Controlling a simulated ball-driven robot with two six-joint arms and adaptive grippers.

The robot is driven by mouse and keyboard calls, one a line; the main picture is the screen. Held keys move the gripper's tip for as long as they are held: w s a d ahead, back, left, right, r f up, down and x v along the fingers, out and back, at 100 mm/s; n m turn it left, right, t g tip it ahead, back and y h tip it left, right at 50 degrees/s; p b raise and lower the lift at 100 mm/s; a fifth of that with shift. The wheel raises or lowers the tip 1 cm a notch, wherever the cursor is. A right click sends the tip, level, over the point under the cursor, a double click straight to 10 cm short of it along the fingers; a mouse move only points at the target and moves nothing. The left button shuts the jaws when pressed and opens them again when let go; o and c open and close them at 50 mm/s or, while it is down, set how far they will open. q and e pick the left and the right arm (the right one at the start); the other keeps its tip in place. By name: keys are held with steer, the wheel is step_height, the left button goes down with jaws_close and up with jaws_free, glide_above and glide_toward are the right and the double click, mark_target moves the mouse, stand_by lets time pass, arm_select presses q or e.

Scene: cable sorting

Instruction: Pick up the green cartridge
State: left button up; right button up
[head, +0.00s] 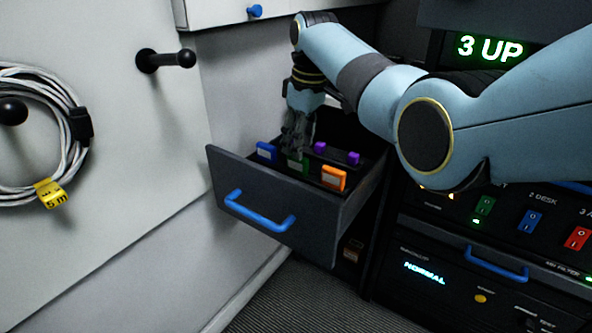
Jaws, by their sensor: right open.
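The green cartridge (305,166) stands in the open drawer (270,210), between a blue cartridge (266,151) and an orange cartridge (333,178). Only part of its green face shows, behind and beside the fingers. My right gripper (293,152) points down into the drawer with its fingers open at the green cartridge. I cannot tell whether the fingers touch it. My left gripper is not in view.
A purple item (337,154) sits deeper in the drawer. The drawer front has a blue handle (258,218). A coiled white cable (75,135) hangs on the left wall near a black peg (165,60). A panel with switches (530,222) stands at right.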

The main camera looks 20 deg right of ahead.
mark_target(298, 167)
steer(key=f+b, duration=0.1)
steer(key=f, duration=0.1)
steer(key=w+f+b, duration=0.1)
steer(key=f, duration=0.2)
steer(key=shift+a, duration=0.2)
jaws_close()
